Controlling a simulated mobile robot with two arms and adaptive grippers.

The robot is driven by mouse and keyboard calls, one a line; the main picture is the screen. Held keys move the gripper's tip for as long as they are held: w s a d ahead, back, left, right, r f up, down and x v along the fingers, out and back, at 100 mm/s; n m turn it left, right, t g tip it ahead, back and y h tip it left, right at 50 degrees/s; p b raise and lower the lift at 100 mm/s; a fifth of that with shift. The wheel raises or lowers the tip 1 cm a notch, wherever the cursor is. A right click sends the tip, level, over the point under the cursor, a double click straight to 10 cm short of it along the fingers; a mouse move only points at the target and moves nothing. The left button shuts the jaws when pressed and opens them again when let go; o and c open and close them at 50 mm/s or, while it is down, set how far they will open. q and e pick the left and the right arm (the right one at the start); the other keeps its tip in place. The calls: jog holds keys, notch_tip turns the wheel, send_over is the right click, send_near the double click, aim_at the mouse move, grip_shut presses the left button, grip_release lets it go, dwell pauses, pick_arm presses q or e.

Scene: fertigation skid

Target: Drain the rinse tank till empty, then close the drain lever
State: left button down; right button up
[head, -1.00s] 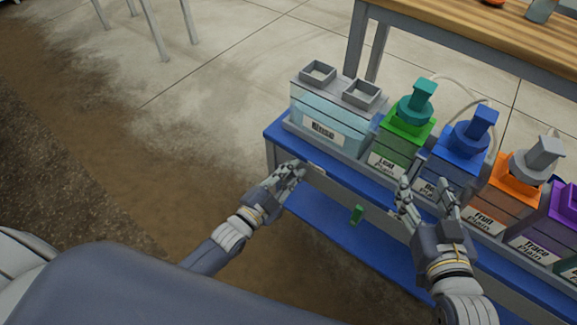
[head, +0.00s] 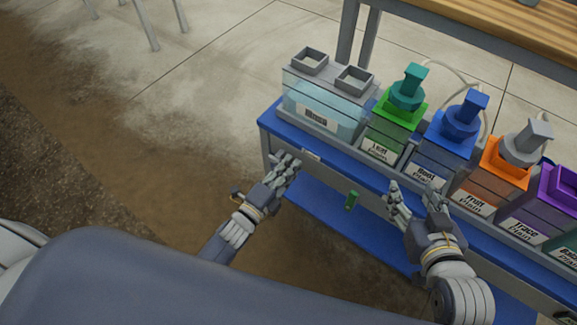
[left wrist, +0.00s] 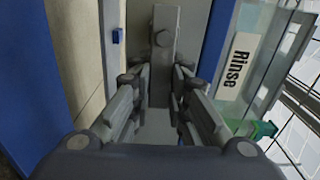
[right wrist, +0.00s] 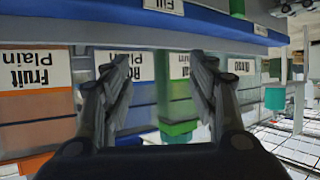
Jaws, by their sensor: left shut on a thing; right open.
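The rinse tank (head: 350,123) is the clear box with two square grey openings on top, at the left end of the blue bench. Pale blue liquid shows through its front; I cannot tell exactly how much. Its Rinse label (left wrist: 235,66) shows in the left wrist view. My left gripper (head: 290,162) is at the bench's front edge below the tank. In the left wrist view its fingers are shut on a grey lever-like part (left wrist: 163,55) with a bolt; the fingers partly hide it. My right gripper (head: 413,188) is open and empty in front of the bench.
Labelled bottles stand right of the tank: green (head: 383,138), blue (head: 438,160), orange (head: 483,188) and purple (head: 530,215). A small green part (head: 352,200) hangs below the bench's blue front edge (head: 345,170).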

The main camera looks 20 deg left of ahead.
pick_arm(q)
jog(key=shift+f+m, duration=0.15)
jog(key=shift+m, duration=0.15)
jog(key=c, duration=1.5)
grip_release()
jog(key=v, duration=1.2)
